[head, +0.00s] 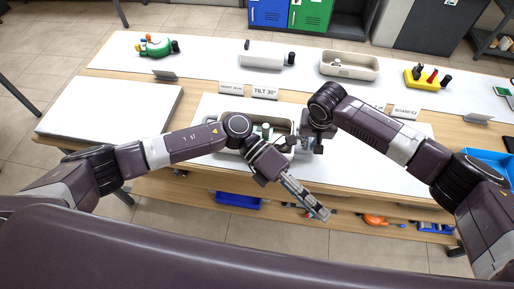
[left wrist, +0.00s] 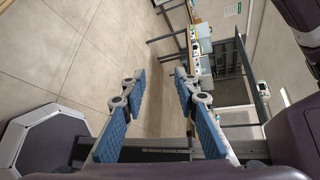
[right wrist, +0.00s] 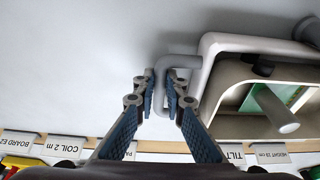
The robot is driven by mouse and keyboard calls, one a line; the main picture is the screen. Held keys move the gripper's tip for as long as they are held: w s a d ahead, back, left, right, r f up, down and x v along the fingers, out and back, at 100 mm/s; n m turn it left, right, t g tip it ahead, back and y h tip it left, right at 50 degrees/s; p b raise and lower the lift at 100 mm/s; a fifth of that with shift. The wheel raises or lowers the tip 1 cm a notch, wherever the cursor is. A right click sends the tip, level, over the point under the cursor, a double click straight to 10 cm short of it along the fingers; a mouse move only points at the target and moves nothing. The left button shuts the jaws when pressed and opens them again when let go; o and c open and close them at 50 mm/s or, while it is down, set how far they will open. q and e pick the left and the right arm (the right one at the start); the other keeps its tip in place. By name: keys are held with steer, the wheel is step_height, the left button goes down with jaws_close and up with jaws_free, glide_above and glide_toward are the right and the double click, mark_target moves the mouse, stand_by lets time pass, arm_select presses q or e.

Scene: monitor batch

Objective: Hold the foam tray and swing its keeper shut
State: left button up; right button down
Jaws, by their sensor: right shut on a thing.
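The foam tray (head: 245,115), a pale box with a rounded rim, sits on the white bench mat, partly hidden by my arms. In the right wrist view the tray (right wrist: 213,78) holds a green board (right wrist: 268,103) and a grey cylinder (right wrist: 284,122). My right gripper (right wrist: 166,78) is shut on the grey loop handle (right wrist: 178,62) at the tray's side; in the head view it is at the tray's right end (head: 303,147). I cannot tell which part is the keeper. My left gripper (head: 321,212) is open and empty in front of the bench; its fingers are apart in the left wrist view (left wrist: 158,80).
Behind stand another pale tray (head: 350,66), a white block with knobs (head: 264,56), a green fixture (head: 155,45) and a yellow fixture (head: 428,79). Label stands (head: 265,91) line the mat's back. A white panel (head: 110,108) lies left. A blue bin (head: 238,200) is below.

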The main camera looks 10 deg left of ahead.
arm_select(q)
steer(key=w+a+r+m+t+y, duration=0.1)
steer(key=w+a+m+t+y, duration=0.1)
steer(key=w+a+m+y, duration=0.1)
steer(key=w+a+r+m+t+y, duration=0.1)
steer(key=w+a+m+t+y, duration=0.2)
steer(key=w+a+y, duration=0.2)
steer(key=w+a+m+t+y, duration=0.2)
steer(key=w+a+m+y, duration=0.2)
steer(key=w, duration=0.5)
steer(key=shift+w+a+r+t+y, duration=0.1)
steer(key=shift+a+r+t+y, duration=0.1)
steer(key=shift+a, duration=0.4)
steer(key=shift+w+a+r+t+y, duration=0.1)
steer(key=shift+a+r+t, duration=0.1)
steer(key=shift+a, duration=0.35)
steer(key=shift+f, duration=3.4)
steer(key=shift+m, duration=0.3)
jaws_close()
